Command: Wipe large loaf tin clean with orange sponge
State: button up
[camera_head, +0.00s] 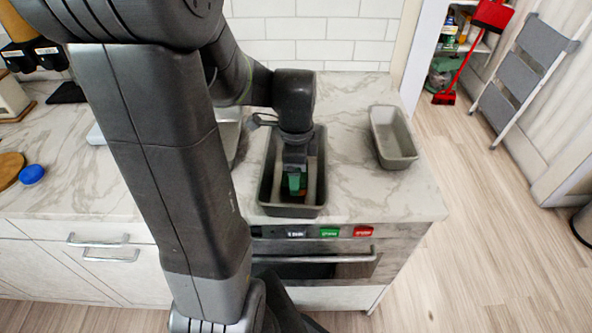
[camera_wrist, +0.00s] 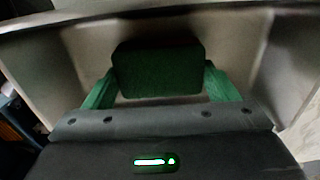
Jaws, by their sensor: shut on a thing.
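The large loaf tin (camera_head: 268,180) is a deep grey tin on the marble counter, in front of the white tiled wall. My gripper (camera_head: 295,180) reaches straight down into it, with the fingers below its rim. In the wrist view, the green fingers of my gripper (camera_wrist: 158,88) are shut on a dark green block, the sponge (camera_wrist: 156,66); it looks green here, not orange. The tin's pale inner walls (camera_wrist: 262,50) surround it. I cannot tell whether the sponge touches the tin's floor.
A smaller grey loaf tin (camera_head: 411,158) stands to the right on the counter. A wooden board (camera_head: 10,168) and a blue ball-like object (camera_head: 32,174) are at the far left. The oven (camera_head: 320,268) is below the counter.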

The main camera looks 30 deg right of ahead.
jog(key=shift+w+d+f, duration=0.1)
jog(key=shift+w+d, duration=0.25)
jog(key=shift+w, duration=0.2)
notch_tip(320, 180, up, 11)
jog(key=p, duration=0.9)
